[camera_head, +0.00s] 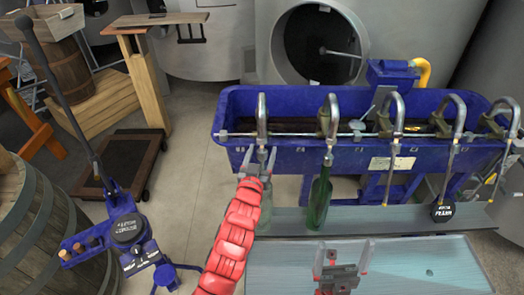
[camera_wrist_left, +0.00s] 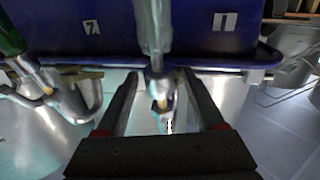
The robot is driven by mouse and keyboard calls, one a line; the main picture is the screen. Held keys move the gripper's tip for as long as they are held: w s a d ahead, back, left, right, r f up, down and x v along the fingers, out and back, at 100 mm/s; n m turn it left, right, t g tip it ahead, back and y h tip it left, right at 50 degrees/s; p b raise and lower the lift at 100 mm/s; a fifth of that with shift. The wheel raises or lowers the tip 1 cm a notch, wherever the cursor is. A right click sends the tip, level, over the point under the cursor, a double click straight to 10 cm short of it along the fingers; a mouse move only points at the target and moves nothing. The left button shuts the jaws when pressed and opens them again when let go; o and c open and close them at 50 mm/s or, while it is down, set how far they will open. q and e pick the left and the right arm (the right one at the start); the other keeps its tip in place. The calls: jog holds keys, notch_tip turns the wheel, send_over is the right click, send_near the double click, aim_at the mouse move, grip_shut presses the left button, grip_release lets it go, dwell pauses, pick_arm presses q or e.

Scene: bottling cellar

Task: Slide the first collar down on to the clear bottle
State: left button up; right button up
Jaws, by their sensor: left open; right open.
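The clear bottle (camera_head: 267,205) stands under the first filling spout (camera_head: 262,115), partly hidden by my red left arm. In the left wrist view, which looks upside down, the pale bottle (camera_wrist_left: 152,30) points its neck towards my fingers. A steel collar (camera_wrist_left: 157,86) is at the bottle's mouth end, on the spout. My left gripper (camera_head: 258,160) is open, its fingers on either side of the spout and collar; it also shows in the left wrist view (camera_wrist_left: 158,92). I cannot tell whether they touch. My right gripper (camera_head: 342,252) is open and empty over the pale front surface.
A green bottle (camera_head: 319,198) stands under the second spout, close to the right of my left gripper. The blue trough (camera_head: 300,154) and several more spouts extend right. A black round tag (camera_head: 443,213) is on the grey shelf (camera_head: 385,217). A barrel (camera_head: 40,225) stands at left.

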pick_arm(q)
jog(key=shift+w, duration=0.1)
jog(key=c, duration=0.8)
jog(key=shift+o, duration=0.2)
jog(key=f+b, duration=0.2)
jog(key=shift+s+f+b, duration=0.2)
jog(key=shift+f+b, duration=0.05)
jog(key=shift+b, duration=0.05)
jog(key=shift+r, duration=0.1)
jog(key=o, duration=0.8)
jog(key=shift+c, duration=0.2)
